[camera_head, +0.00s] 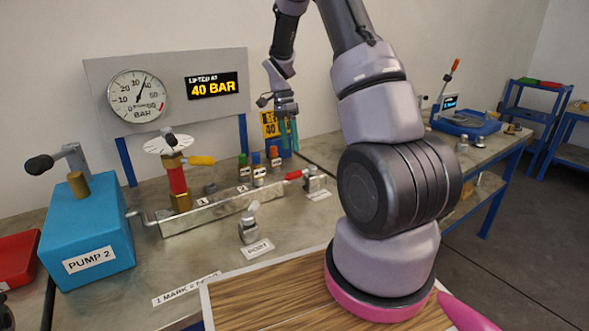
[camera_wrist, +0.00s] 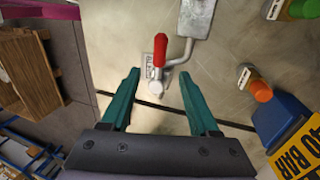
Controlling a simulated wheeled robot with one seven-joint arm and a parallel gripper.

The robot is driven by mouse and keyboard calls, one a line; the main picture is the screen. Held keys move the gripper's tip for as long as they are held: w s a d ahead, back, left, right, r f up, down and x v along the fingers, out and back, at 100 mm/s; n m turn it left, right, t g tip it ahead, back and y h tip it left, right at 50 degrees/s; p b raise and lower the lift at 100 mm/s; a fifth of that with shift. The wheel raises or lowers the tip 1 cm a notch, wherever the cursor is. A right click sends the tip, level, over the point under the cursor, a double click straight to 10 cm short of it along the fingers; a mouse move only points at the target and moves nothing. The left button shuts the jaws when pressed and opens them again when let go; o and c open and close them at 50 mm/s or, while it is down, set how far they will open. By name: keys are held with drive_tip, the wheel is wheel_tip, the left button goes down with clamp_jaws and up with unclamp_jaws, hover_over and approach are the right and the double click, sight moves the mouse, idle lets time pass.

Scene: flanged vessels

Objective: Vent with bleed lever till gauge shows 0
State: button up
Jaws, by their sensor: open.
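The bleed lever, with a red handle (camera_head: 293,175), sits on a small metal valve at the right end of the steel manifold (camera_head: 215,212). In the wrist view the red handle (camera_wrist: 160,50) appears between and just beyond my fingertips. My gripper (camera_head: 289,136) is open, its teal fingers pointing down above the lever; I see no contact. In the wrist view my gripper (camera_wrist: 159,75) has nothing held between its fingers. The round gauge (camera_head: 137,96) has its needle near the upper right, around the 40 mark. A sign (camera_head: 212,86) beside it reads 40 BAR.
The blue PUMP 2 (camera_head: 90,235) with its black-knobbed lever stands left. A red and brass column (camera_head: 176,180) with a yellow handle rises from the manifold. Small coloured-cap valves (camera_head: 258,170) stand behind it. A small PORT fitting (camera_head: 249,225) stands in front.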

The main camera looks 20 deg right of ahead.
sight(299, 174)
drive_tip(key=x, duration=0.9)
clamp_jaws()
idle(1.2)
